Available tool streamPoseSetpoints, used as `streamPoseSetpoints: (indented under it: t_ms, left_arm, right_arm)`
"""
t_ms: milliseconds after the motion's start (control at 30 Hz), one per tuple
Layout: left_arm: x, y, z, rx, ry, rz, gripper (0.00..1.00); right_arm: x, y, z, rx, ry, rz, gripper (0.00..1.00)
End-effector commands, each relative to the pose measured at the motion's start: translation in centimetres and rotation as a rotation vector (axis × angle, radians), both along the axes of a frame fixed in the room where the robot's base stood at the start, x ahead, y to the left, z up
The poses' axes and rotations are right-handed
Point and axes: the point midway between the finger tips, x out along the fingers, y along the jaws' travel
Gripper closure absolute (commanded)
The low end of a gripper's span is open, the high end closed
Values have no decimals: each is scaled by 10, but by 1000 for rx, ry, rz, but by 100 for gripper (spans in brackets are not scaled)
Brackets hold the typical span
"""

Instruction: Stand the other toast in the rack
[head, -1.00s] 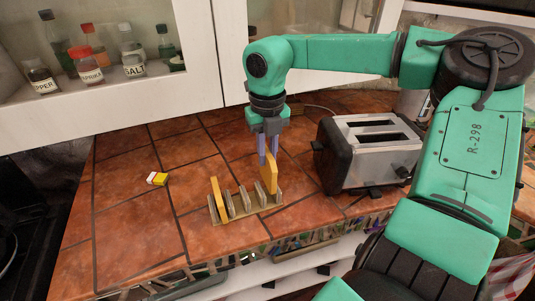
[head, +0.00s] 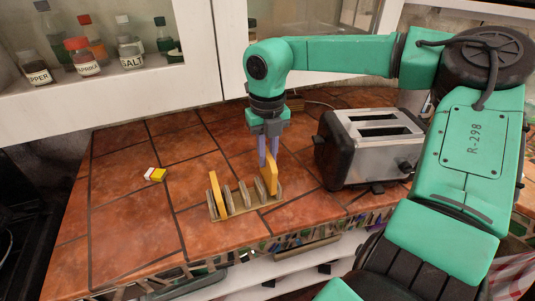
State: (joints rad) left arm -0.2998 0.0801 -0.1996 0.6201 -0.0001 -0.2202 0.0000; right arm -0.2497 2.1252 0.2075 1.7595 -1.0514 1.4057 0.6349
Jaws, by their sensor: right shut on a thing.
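The toast rack (head: 246,212) stands on the tiled counter, with several upright dividers. One toast (head: 219,194) stands upright between the dividers at its left end. My right gripper (head: 268,163) points down over the rack's right end and is shut on the other toast (head: 272,174). That toast is upright at the rack's right end; its lower edge is partly behind a divider, and I cannot tell whether it touches the rack's base. My left gripper is not in view.
A silver and black toaster (head: 372,147) stands right of the rack, its slots empty. A small yellow and white block (head: 155,174) lies left of the rack. A cabinet with spice bottles (head: 82,57) is behind.

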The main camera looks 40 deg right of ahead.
Motion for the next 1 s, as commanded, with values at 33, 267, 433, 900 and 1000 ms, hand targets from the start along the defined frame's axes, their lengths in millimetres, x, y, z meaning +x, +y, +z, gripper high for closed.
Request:
streamPoseSetpoints:
  t_ms: [33,267,433,900,1000]
  left_arm:
    - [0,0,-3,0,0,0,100]
    - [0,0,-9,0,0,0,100]
    - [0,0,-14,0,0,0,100]
    - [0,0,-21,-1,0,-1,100]
    - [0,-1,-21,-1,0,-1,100]
  right_arm:
    - [0,0,-3,0,0,0,100]
    - [0,0,-10,0,0,0,100]
    - [0,0,-15,0,0,0,100]
    - [0,0,-23,0,0,0,100]
    - [0,0,-23,0,0,0,100]
